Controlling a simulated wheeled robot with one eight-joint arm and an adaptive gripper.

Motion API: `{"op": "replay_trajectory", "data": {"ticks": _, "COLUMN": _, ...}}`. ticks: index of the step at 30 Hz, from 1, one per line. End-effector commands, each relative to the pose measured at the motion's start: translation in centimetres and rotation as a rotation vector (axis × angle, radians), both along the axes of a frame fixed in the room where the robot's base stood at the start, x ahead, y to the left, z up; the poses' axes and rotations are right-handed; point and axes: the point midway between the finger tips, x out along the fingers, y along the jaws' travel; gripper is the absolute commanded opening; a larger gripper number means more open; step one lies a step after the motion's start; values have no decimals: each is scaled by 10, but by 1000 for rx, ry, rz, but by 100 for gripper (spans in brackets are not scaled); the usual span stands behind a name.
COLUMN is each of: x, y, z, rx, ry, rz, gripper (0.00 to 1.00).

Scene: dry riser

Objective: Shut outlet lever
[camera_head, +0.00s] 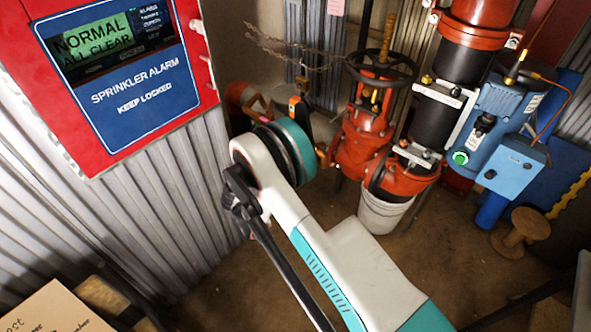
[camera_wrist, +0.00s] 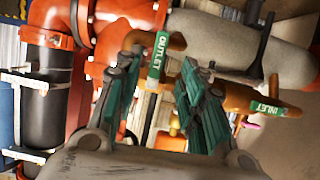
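The outlet lever (camera_wrist: 158,55) shows in the wrist view as a green handle marked OUTLET, running nearly upright in the picture beside an orange-brown pipe. My gripper (camera_wrist: 161,66) is open, with one green-padded finger on each side of the lever's lower end in the picture. I see no finger touching the lever, and I cannot tell whether the fingertips reach its depth. The inlet lever (camera_wrist: 270,108), with a green INLET label, is to the right beyond the right finger. In the head view my arm hides the gripper, and I cannot make out the outlet lever.
A red valve with a black handwheel (camera_head: 381,66) and a black riser pipe (camera_head: 432,115) stand behind my arm. A white bucket (camera_head: 383,212) is below them. A blue box (camera_head: 512,168) is at the right. The red sprinkler alarm panel (camera_head: 120,80) is at the left.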

Motion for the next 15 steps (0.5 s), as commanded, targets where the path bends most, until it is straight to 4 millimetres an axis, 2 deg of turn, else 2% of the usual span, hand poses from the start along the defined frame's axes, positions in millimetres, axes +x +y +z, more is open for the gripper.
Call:
{"op": "replay_trajectory", "data": {"ticks": 6, "x": -19, "y": 15, "z": 10, "rx": 0, "ry": 0, "rz": 1, "gripper": 37}}
{"op": "replay_trajectory", "data": {"ticks": 15, "x": -23, "y": 18, "z": 12, "rx": 0, "ry": 0, "rz": -1, "gripper": 37}}
